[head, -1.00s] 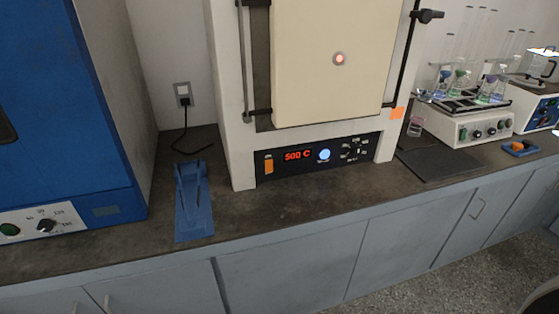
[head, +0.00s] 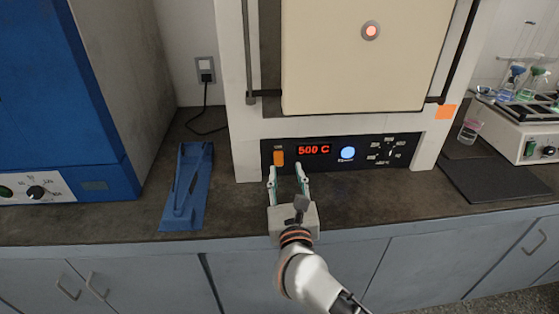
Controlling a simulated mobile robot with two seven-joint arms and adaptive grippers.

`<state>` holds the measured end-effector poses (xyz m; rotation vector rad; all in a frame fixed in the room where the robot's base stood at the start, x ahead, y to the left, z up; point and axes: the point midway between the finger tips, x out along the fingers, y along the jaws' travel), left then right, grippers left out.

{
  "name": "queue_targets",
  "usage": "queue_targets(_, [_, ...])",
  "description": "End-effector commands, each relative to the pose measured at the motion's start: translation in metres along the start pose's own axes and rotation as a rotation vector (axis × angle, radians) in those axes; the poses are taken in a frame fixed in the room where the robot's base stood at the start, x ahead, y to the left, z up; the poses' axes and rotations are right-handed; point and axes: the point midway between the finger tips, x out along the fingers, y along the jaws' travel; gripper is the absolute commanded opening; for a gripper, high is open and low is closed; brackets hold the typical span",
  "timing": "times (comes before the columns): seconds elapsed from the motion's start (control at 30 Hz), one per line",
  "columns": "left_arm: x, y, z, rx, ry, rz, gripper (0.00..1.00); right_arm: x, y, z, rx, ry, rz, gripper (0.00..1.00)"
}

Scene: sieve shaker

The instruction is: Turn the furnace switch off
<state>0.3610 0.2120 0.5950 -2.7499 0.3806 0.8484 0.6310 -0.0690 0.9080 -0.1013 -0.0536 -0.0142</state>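The furnace (head: 432,150) stands on the counter with its cream door closed and a red light on the door. Its black control panel shows a lit display (head: 314,150) reading 500 C. The furnace switch (head: 279,158) is an orange rocker at the panel's left end. A round blue-white lit button (head: 348,154) and a dial (head: 390,152) sit to the right. My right gripper (head: 287,170) is open and empty in front of the panel, its left fingertip just below the switch. I cannot tell whether it touches the panel. My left gripper is out of view.
A blue oven (head: 60,110) stands at the far left. A dark mat (head: 495,178) and a shaker with flasks (head: 520,135) are at the right. A power cord (head: 205,110) runs behind.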

Motion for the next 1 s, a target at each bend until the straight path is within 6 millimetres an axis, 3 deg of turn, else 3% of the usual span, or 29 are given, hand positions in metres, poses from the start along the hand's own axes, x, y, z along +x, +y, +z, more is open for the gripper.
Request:
queue_targets(0.23, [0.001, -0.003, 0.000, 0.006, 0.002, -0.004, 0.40, 0.016, 0.011, -0.008, 0.106, 0.056, 0.014, 0.35])
queue_targets(0.63, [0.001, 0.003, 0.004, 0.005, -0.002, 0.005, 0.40, 0.072, 0.011, -0.011, 0.101, 0.054, 0.014, 0.35])
queue_targets(1.0, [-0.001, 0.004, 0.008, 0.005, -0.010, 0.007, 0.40, 0.082, 0.011, -0.011, 0.103, 0.055, 0.014, 0.35])
